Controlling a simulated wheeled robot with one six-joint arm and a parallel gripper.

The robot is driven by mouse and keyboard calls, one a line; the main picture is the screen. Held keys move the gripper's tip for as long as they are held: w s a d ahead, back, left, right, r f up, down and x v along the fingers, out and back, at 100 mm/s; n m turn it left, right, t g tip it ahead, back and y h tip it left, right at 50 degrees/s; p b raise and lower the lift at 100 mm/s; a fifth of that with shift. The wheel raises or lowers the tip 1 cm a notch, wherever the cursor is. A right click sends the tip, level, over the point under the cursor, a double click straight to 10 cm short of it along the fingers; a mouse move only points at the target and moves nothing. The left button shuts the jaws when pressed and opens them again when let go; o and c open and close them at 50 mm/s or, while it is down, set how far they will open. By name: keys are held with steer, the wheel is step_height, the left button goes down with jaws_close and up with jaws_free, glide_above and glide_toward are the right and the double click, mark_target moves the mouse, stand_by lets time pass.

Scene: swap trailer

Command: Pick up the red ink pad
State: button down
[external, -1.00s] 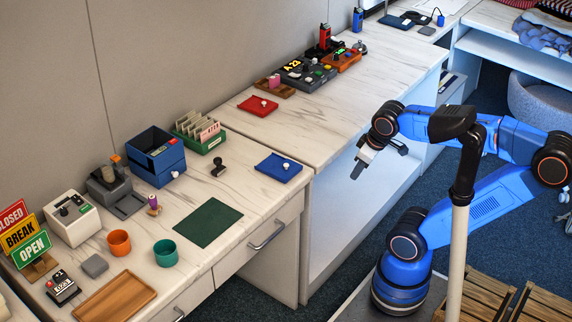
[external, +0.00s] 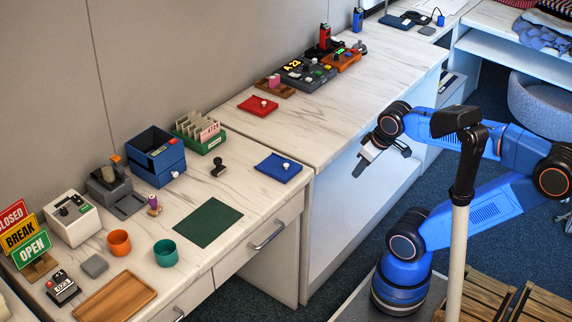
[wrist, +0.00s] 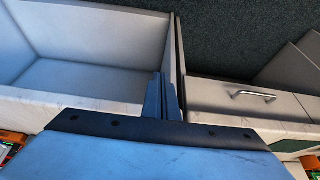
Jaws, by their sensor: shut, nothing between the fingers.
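In the wrist view the closed fingers (wrist: 166,98) point toward the cabinet front. The red pad cannot be made out in the wrist view.
A similar blue pad (external: 279,167) lies on the nearer, lower counter. A small pink-topped item on a wooden block (external: 275,86) and a dark device (external: 305,72) stand just beyond the red pad. A green card box (external: 201,134) stands to its left. Counter around the pad is mostly clear.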

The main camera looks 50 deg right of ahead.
stand_by(0.4)
jaws_free()
steer(key=w+d+r+m+g, duration=0.15)
steer(key=w+r+m, duration=0.25)
steer(key=w+r, duration=0.55)
steer(key=w+d+r+m+g, duration=0.15)
steer(key=w+r+m, duration=0.35)
steer(key=w, duration=0.9)
steer(key=w+d+r+m+g, duration=0.15)
steer(key=w+r+m, duration=0.25)
steer(key=w+r, duration=0.55)
steer(key=m, duration=0.5)
glide_above(258, 104)
steer(key=f, duration=1.5)
steer(key=shift+w+d+f, duration=0.25)
steer(key=shift+s+a+f, duration=0.1)
steer(key=shift+a+f, duration=0.05)
steer(key=shift+f, duration=2.4)
